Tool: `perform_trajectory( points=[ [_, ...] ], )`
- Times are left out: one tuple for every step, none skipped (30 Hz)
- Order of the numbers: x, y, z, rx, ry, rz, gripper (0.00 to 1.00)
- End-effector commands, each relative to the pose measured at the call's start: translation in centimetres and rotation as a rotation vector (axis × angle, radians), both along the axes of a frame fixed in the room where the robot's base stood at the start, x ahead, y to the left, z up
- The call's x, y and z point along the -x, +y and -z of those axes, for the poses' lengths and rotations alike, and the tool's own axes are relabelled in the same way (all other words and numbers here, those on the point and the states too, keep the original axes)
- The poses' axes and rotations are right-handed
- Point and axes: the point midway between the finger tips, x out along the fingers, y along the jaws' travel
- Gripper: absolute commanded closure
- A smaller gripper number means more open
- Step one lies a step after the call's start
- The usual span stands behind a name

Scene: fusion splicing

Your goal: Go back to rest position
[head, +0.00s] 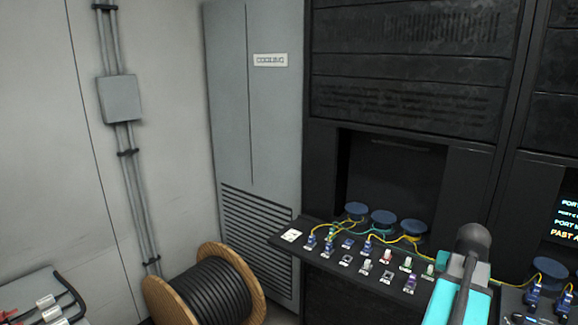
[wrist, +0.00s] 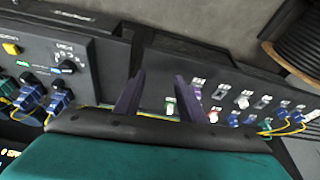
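My gripper (wrist: 160,80) shows in the wrist view as two dark purple fingers standing well apart, with nothing held between them. Its fingers stand in front of the dark connector panel (wrist: 228,78), and a white and green connector (wrist: 170,104) shows in the gap. I cannot tell the distance to the panel. In the head view my teal and grey arm (head: 462,285) is at the lower right, over the right part of the connector shelf (head: 322,262); the fingers are hidden there.
The shelf carries several coloured connectors, yellow fibres and blue round spools (head: 383,217). A wooden cable reel (head: 212,285) stands on the floor before the grey cooling cabinet (head: 270,130). White-handled parts (head: 45,301) lie at the lower left. A lit screen (head: 568,218) is at the right.

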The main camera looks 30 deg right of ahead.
Motion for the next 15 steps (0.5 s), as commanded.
perform_trajectory(
  points=[
    [-1.2, 0.6, 0.9, -0.010, 0.004, -0.021, 0.63],
    [-1.9, 1.1, 1.4, -0.017, 0.007, -0.033, 0.63],
    [-2.8, 1.6, 2.2, -0.027, 0.011, -0.050, 0.63],
    [-3.7, 2.2, 2.9, -0.035, 0.015, -0.065, 0.63],
    [-4.4, 2.7, 3.5, -0.043, 0.019, -0.080, 0.63],
    [-5.6, 3.6, 4.5, -0.055, 0.025, -0.102, 0.63],
    [-6.3, 4.2, 5.3, -0.065, 0.029, -0.117, 0.63],
    [-7.1, 4.9, 6.0, -0.073, 0.034, -0.133, 0.63],
    [-8.1, 5.8, 6.9, -0.085, 0.041, -0.154, 0.63],
    [-8.8, 6.5, 7.7, -0.095, 0.046, -0.169, 0.63],
    [-9.6, 7.2, 8.4, -0.103, 0.052, -0.185, 0.63],
    [-10.4, 8.2, 9.4, -0.116, 0.059, -0.205, 0.63],
    [-11.1, 8.9, 10.1, -0.124, 0.065, -0.220, 0.63],
    [-11.7, 9.7, 10.9, -0.133, 0.072, -0.236, 0.63],
    [-12.6, 10.8, 11.9, -0.145, 0.081, -0.256, 0.63]
  ],
)
